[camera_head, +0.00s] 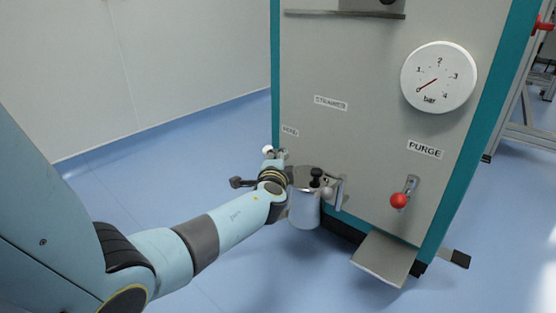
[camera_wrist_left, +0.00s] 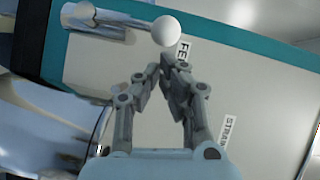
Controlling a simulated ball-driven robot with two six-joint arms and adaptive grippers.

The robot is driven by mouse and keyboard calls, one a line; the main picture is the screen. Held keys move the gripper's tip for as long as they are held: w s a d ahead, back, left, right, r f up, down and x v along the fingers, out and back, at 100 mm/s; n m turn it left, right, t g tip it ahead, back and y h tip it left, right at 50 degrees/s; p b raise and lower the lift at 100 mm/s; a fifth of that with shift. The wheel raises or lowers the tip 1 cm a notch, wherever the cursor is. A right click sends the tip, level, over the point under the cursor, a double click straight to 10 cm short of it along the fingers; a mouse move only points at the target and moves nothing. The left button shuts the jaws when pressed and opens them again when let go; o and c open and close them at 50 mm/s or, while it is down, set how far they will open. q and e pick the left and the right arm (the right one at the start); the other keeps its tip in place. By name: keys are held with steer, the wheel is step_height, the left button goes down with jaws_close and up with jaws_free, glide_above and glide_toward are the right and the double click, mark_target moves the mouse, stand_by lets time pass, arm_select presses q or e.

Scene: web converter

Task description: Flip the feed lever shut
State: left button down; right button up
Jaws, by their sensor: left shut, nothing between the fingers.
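The feed lever (camera_wrist_left: 110,27) is a silver arm with a white ball knob (camera_wrist_left: 166,31) at its end, at the top of the left wrist view. It lies across the picture, beside the FEED label (camera_wrist_left: 183,52). In the head view a small white ball, its knob (camera_head: 267,149), shows just beyond my gripper; the rest of the lever is mostly hidden there. My left gripper (camera_wrist_left: 165,66) is shut and empty, its fingertips just below the knob in the wrist view. I cannot tell whether they touch it. My right gripper is not in view.
A steel strainer pot (camera_head: 304,212) with a black knob stands below and right of my left wrist. The grey panel also carries a pressure gauge (camera_head: 438,77) and a red-knobbed PURGE lever (camera_head: 399,200). A metal tray (camera_head: 385,258) juts out low. Floor at left is clear.

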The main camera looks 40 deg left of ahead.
arm_select(q)
steer(key=shift+a, duration=0.2)
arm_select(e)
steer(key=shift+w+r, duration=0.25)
arm_select(q)
steer(key=shift+a, duration=0.1)
